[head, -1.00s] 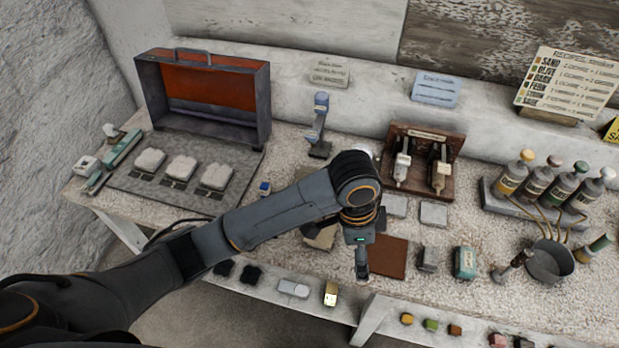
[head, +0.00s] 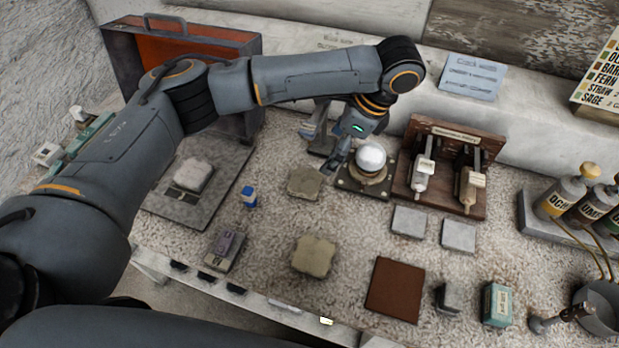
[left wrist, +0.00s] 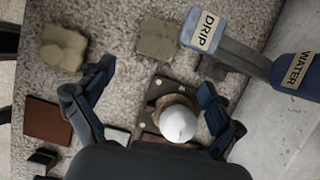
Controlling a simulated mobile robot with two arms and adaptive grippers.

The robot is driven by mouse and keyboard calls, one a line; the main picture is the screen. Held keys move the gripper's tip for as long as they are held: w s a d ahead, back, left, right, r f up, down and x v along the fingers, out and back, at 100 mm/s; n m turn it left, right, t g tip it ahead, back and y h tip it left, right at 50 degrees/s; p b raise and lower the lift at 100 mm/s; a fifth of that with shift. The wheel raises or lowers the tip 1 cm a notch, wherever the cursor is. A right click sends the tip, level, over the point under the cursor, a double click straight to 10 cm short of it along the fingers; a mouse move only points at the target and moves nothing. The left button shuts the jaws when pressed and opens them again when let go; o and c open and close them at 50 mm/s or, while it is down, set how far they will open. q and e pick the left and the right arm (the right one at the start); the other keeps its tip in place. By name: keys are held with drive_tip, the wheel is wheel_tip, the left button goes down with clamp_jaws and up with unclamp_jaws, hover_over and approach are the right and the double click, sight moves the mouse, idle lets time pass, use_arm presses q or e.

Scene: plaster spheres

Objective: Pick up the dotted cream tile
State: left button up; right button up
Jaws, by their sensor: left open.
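My left gripper (head: 338,158) is open over the back middle of the table, just left of a white sphere (head: 371,157) on a dark square base. In the left wrist view its fingers (left wrist: 152,108) are spread wide and empty, with the sphere (left wrist: 178,124) between them from this angle. I cannot make out which piece is the dotted cream tile; no dots show clearly. Two rough beige-olive slabs lie near, one (head: 304,183) by the gripper and one (head: 313,256) nearer the front. Two pale grey tiles (head: 408,222) (head: 459,236) lie to the right. My right gripper is not in view.
A wooden rack (head: 443,170) stands behind the pale tiles. A brown square (head: 396,289) lies in front of them. A blue-capped jar (head: 249,196) stands left. An open case (head: 225,45) is at back left.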

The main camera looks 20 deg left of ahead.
use_arm(q)
approach(305, 181)
drive_tip(key=shift+p+x, duration=0.3)
drive_tip(key=shift+x, duration=0.75)
drive_tip(key=p+x, duration=0.1)
drive_tip(key=x, duration=0.2)
drive_tip(key=shift+s, duration=0.1)
drive_tip(key=x, duration=0.2)
drive_tip(key=shift+a+f, duration=0.1)
drive_tip(key=shift+f, duration=0.15)
drive_tip(key=shift+a+f, duration=0.1)
drive_tip(key=shift+f, duration=0.35)
drive_tip(key=c, duration=1.4)
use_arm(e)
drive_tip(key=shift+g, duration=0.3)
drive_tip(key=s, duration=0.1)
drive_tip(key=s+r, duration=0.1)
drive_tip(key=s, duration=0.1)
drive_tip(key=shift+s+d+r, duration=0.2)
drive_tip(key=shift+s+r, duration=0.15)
